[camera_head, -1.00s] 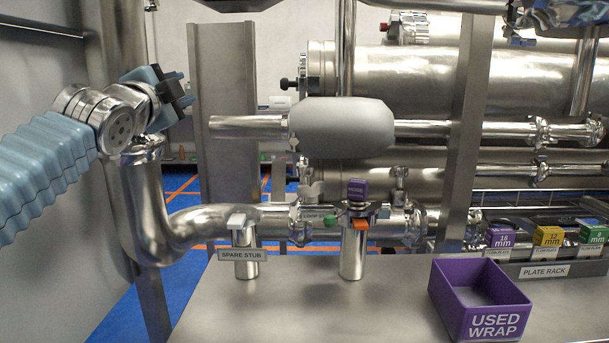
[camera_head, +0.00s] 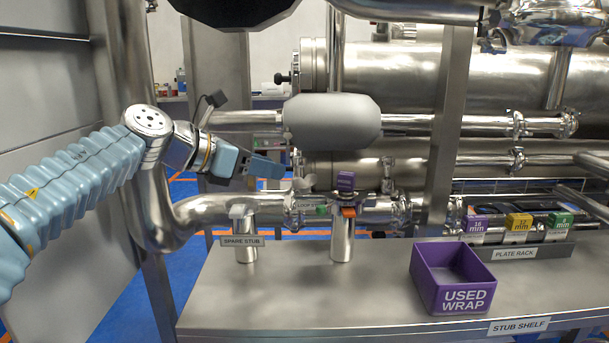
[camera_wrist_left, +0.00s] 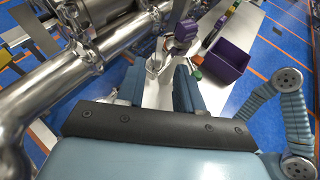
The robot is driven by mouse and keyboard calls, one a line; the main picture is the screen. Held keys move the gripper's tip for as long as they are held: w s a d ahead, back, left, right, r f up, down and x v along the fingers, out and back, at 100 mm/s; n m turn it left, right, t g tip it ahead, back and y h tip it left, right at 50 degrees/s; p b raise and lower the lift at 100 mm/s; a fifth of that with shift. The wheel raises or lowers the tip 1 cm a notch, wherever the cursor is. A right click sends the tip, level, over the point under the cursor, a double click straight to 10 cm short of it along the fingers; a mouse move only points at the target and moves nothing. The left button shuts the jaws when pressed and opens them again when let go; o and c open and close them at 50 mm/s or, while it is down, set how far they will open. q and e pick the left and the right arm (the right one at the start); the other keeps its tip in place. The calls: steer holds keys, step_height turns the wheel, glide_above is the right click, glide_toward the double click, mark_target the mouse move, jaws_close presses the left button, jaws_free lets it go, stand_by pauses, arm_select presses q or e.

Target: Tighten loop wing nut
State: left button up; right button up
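A small silver wing-shaped part (camera_head: 304,184), which looks like the wing nut, sits on a clamp of the horizontal pipe loop (camera_head: 270,208) behind the shelf. Its exact turn is too small to tell. My left gripper (camera_head: 264,168) reaches in from the left, with its fingers pointing right, a little left of and above that part. In the left wrist view the two blue fingers of my left gripper (camera_wrist_left: 158,82) are apart with nothing held between them. Shiny metal lies beyond the fingertips. My right gripper is not in view.
A spare stub (camera_head: 245,245) and a second stub with a purple-topped clamp (camera_head: 342,238) stand on the steel shelf (camera_head: 300,290). A purple used-wrap bin (camera_head: 425,280) and a plate rack (camera_head: 515,252) are to the right. A grey rounded cylinder (camera_head: 332,122) hangs above the clamp.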

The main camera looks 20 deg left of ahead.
mark_target(304, 175)
arm_select(q)
steer(key=x, duration=0.9)
steer(key=shift+w+d, duration=0.15)
jaws_close()
